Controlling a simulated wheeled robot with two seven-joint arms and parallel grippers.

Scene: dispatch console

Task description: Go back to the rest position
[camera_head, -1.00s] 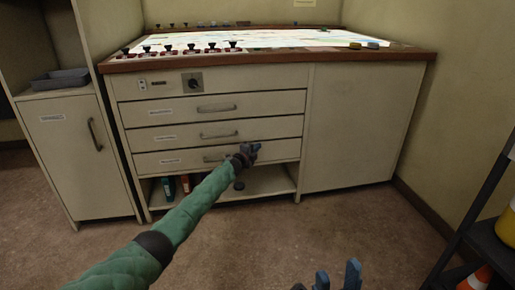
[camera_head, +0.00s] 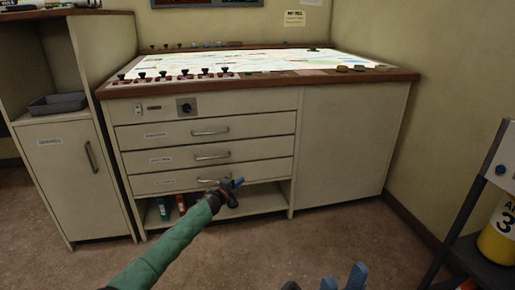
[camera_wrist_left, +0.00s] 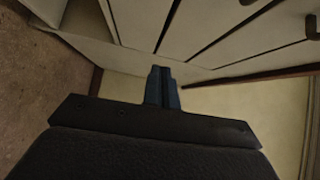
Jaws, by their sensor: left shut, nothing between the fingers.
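My left gripper (camera_head: 238,183), at the end of the green-sleeved arm, is in front of the console's lower drawers and open shelf. In the left wrist view its two dark blue fingers (camera_wrist_left: 162,85) are together with nothing between them. It appears apart from the cabinet front, though the exact gap cannot be told.
The dispatch console (camera_head: 345,145) has closed drawers and a lit map top (camera_head: 260,64). A cabinet with a grey tray (camera_head: 57,104) stands at left. A dark rack with a yellow container (camera_head: 497,240) stands at right. The floor in front is clear.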

